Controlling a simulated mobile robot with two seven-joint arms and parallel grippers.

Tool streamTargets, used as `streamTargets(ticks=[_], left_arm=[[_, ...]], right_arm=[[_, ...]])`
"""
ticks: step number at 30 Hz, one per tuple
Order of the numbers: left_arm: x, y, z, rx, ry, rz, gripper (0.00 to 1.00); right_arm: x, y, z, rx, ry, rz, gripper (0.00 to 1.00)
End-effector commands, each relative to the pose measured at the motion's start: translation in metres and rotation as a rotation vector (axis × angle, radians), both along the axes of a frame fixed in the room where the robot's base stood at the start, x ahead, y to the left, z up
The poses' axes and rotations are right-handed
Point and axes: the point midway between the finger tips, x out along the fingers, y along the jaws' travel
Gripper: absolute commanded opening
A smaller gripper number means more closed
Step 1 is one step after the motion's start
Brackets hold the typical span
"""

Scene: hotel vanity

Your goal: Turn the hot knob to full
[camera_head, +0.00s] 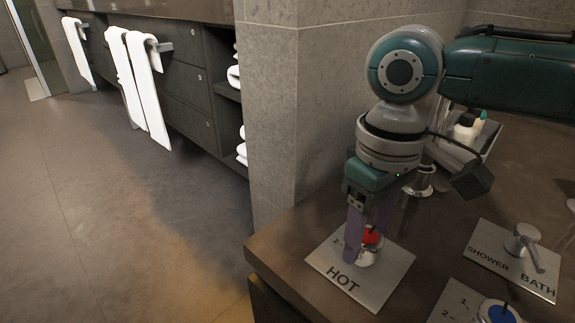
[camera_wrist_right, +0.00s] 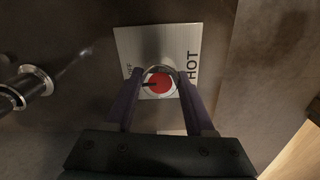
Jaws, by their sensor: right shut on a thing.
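The hot knob (camera_head: 371,240) is a round metal knob with a red top, on a square metal plate (camera_head: 378,285) lettered HOT on the counter. My right gripper (camera_head: 362,243) reaches down over it with purple fingers and is shut on the knob. In the right wrist view the red knob (camera_wrist_right: 159,83) sits between the two fingertips (camera_wrist_right: 159,84), one on each side. A dark pointer mark on the red top points left in that view, toward small lettering partly hidden by a finger. My left gripper is not in view.
A shower/bath plate (camera_head: 490,262) with a metal lever (camera_head: 524,243) lies to the right. A blue-topped knob (camera_head: 498,313) is at the lower right. A tray with bottles (camera_head: 465,130) stands behind the arm. A tiled wall corner (camera_head: 272,110) rises at left.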

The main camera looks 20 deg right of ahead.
Motion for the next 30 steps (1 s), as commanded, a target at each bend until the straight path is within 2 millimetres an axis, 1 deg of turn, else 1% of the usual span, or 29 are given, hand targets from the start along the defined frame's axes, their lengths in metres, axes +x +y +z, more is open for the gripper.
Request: streamTargets(ticks=[1, 5, 9, 12, 21, 30], left_arm=[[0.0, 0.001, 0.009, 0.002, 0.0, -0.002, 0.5], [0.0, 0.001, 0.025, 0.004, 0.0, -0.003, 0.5], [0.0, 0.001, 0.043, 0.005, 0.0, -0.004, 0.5], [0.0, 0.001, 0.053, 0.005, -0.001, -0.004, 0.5], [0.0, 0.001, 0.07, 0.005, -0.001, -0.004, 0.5], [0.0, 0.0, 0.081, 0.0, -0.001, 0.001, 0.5]], right_arm=[[-0.001, 0.0, 0.004, 0.0, 0.002, 0.02, 0.0], [-0.001, 0.0, 0.006, 0.0, 0.004, 0.097, 0.0], [-0.001, 0.001, 0.006, 0.0, 0.004, 0.211, 0.0], [-0.001, 0.001, 0.005, 0.0, 0.004, 0.306, 0.0], [-0.001, 0.001, 0.003, 0.0, 0.003, 0.59, 0.0], [-0.001, 0.002, 0.001, 0.001, 0.002, 0.875, 0.0]])
